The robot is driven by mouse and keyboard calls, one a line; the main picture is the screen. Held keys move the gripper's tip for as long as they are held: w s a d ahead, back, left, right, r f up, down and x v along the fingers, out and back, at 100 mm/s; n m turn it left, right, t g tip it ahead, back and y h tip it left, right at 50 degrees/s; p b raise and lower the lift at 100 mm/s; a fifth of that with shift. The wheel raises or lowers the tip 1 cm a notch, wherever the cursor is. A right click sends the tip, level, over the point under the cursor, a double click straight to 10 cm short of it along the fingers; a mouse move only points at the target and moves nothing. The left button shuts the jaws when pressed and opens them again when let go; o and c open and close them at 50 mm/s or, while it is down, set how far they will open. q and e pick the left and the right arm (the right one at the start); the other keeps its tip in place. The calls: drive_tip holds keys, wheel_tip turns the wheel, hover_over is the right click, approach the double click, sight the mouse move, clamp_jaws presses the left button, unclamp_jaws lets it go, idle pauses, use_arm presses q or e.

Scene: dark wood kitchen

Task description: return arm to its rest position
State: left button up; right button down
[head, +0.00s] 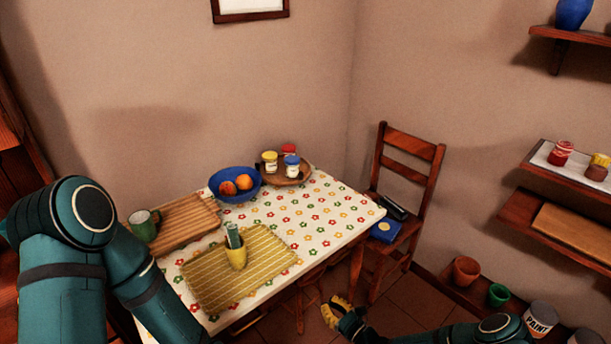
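My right gripper (333,309) has yellow fingers and shows low in the head view, right of the table's front edge, over the floor. Its fingers look spread apart with nothing between them. My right forearm (440,336) comes in from the bottom right. My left arm (140,280) comes in from the left and runs down past the near left part of the table. Its gripper is out of view below the frame.
The table (318,222) has a flowered cloth. A chair (417,183) stands right.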

drive_tip(key=s+a+r+n+g+y, duration=0.2)
drive_tip(key=s+a+n+g+y, duration=0.1)
drive_tip(key=s+a+n+g, duration=0.6)
drive_tip(key=s+d+n+g+h, duration=0.3)
drive_tip(key=s+n+g+h, duration=0.35)
drive_tip(key=s, duration=0.65)
drive_tip(key=s+d+r+n+t+h, duration=0.2)
drive_tip(key=d+r+n, duration=0.4)
drive_tip(key=n, duration=0.5)
drive_tip(key=shift+s+d+r+t+h, duration=0.25)
drive_tip(key=shift+t+h, duration=0.3)
drive_tip(key=shift+h, duration=0.5)
drive_tip(key=shift+a, duration=0.1)
